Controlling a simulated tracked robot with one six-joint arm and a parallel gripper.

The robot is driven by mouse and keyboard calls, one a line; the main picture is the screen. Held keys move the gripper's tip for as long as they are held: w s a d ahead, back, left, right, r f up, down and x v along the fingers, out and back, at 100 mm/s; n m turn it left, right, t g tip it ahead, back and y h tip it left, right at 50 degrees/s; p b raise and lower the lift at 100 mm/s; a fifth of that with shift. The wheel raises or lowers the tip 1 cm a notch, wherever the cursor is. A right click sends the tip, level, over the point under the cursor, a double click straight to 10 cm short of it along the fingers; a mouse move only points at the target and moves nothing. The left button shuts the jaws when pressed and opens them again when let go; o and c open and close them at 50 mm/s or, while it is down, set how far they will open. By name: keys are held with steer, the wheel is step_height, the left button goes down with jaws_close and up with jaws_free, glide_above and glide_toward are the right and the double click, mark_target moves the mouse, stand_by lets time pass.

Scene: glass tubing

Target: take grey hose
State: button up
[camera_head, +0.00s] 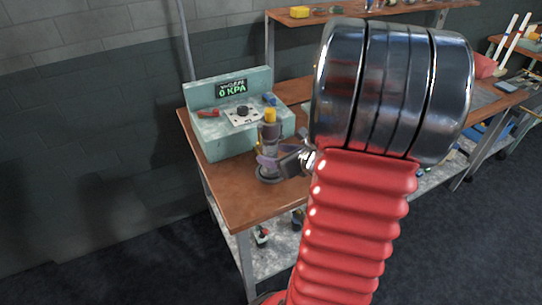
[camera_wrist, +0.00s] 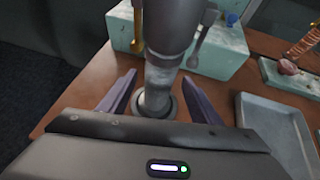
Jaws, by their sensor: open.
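The grey hose (camera_head: 269,150) stands upright on the brown workbench in front of the teal machine. In the wrist view the grey hose (camera_wrist: 163,72) rises between my two fingers from a round dark base. My gripper (camera_wrist: 155,88) is open, with one purple finger on each side of the hose and gaps visible. In the head view my gripper (camera_head: 272,160) is at the hose, partly hidden by it; finger contact cannot be made out there.
The teal machine (camera_head: 215,140) with a "0 KPA" display stands close behind the hose. A grey tray (camera_wrist: 278,130) and a pink piece (camera_wrist: 288,67) lie to the right in the wrist view. A wooden shelf (camera_head: 390,13) is at the back.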

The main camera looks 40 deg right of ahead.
mark_target(264, 151)
steer(key=shift+w+f, duration=0.25)
steer(key=shift+w, duration=0.25)
steer(key=shift+x, duration=2.65)
steer(key=shift+r, duration=0.1)
steer(key=shift+c, duration=0.5)
jaws_close()
steer(key=shift+r, duration=0.1)
steer(key=shift+r, duration=5)
